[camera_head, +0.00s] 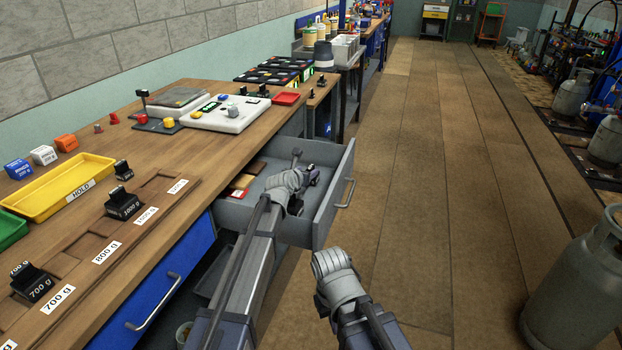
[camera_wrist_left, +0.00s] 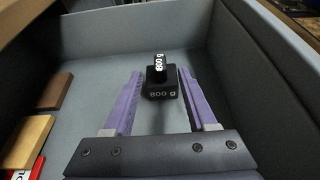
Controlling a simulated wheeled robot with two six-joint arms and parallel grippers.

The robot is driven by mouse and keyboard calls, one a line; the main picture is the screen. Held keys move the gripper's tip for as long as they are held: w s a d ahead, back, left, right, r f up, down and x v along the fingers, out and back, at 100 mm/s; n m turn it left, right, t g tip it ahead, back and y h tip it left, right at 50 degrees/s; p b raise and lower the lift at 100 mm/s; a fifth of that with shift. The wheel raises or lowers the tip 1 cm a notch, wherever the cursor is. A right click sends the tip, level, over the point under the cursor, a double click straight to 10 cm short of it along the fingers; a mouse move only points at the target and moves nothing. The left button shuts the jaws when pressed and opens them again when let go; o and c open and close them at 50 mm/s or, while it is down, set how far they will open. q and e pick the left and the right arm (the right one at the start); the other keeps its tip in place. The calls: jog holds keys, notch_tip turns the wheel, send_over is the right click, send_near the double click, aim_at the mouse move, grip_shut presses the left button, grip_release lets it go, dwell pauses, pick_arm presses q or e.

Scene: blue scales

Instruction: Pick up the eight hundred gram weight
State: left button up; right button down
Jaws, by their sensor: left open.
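The eight hundred gram weight (camera_wrist_left: 161,84) is a small black block with a knob, marked 800 g. It stands upright on the floor of the open grey drawer (camera_head: 328,208). In the left wrist view, the two purple fingers of my left gripper (camera_wrist_left: 160,76) are open, one on each side of the weight, with gaps visible. In the head view my left gripper (camera_head: 308,178) reaches down into the drawer, and I cannot clearly make out the weight there.
Inside the drawer, brown, tan and red blocks (camera_wrist_left: 27,141) lie at the left. Drawer walls (camera_wrist_left: 262,60) surround the gripper. The bench (camera_head: 165,150) holds a weight rack, yellow tray (camera_head: 62,190) and scale (camera_head: 225,112). Gas cylinders (camera_head: 575,290) stand right; the floor between is clear.

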aim_at(309, 169)
pick_arm(q)
jog(key=b+x, duration=0.1)
jog(key=x, duration=0.3)
jog(key=shift+w+d, duration=0.15)
jog(key=shift+w, duration=0.15)
jog(key=shift+s, duration=0.1)
grip_shut()
dwell(1.0)
